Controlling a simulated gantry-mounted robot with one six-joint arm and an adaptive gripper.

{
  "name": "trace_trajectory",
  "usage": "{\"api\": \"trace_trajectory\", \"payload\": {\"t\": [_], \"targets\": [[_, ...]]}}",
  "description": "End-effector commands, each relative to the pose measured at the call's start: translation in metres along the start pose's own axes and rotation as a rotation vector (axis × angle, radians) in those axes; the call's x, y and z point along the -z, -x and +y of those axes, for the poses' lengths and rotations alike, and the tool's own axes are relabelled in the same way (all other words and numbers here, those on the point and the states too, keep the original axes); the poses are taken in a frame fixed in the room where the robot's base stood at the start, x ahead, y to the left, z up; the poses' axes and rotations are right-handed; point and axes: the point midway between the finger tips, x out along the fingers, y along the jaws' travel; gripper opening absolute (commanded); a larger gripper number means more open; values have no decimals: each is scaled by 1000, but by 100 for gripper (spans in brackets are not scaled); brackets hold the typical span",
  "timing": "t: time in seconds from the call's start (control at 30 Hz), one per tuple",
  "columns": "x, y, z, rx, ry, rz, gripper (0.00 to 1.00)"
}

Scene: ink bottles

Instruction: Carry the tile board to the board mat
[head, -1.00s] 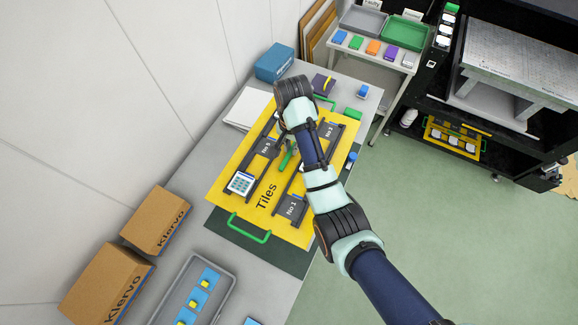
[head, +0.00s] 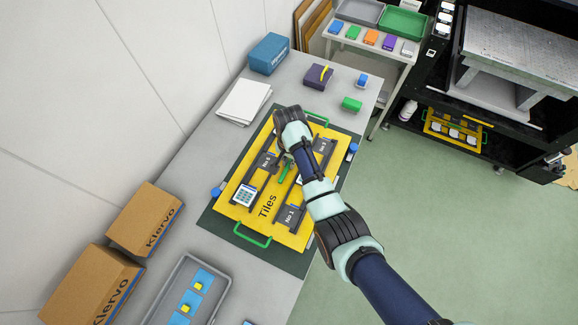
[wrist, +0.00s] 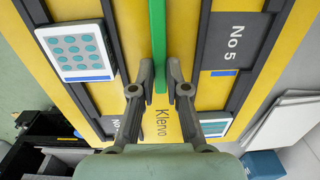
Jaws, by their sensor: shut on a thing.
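The tile board (head: 250,222) is a yellow panel marked "Tiles", with dark tracks, number plates and green end handles. It lies over the dark green board mat (head: 290,262), whose border shows around it; I cannot tell whether the board touches the mat. My gripper (head: 287,160) is over the board's middle, shut on its green centre handle (head: 286,173). In the wrist view, the fingers (wrist: 160,76) stand on both sides of that green handle (wrist: 158,40). A white tile with teal dots (head: 244,196) sits on the left track. My arm hides part of the board's right side.
Blue pegs stand by the mat's left (head: 216,191) and right (head: 352,148) edges. White sheets (head: 244,101), a teal box (head: 269,53), a purple box (head: 319,76) and a green block (head: 351,104) lie behind. Cardboard boxes (head: 145,218) and a grey tray (head: 160,298) are at front left.

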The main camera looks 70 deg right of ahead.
Motion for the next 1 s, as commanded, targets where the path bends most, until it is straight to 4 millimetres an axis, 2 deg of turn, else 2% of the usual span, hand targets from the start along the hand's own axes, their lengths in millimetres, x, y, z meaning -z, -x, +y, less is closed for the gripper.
{"api": "trace_trajectory", "payload": {"t": [0.07,0.2,0.3,0.63,0.67,0.8,1.0], "targets": [[0,-4,0,1,0,1,0],[0,-29,0,0,0,-1,0],[0,-40,0,1,0,0,0],[0,-42,0,2,0,2,0],[0,-44,0,0,0,0,16],[0,-43,0,0,0,0,39],[0,-43,0,0,0,0,39]]}}
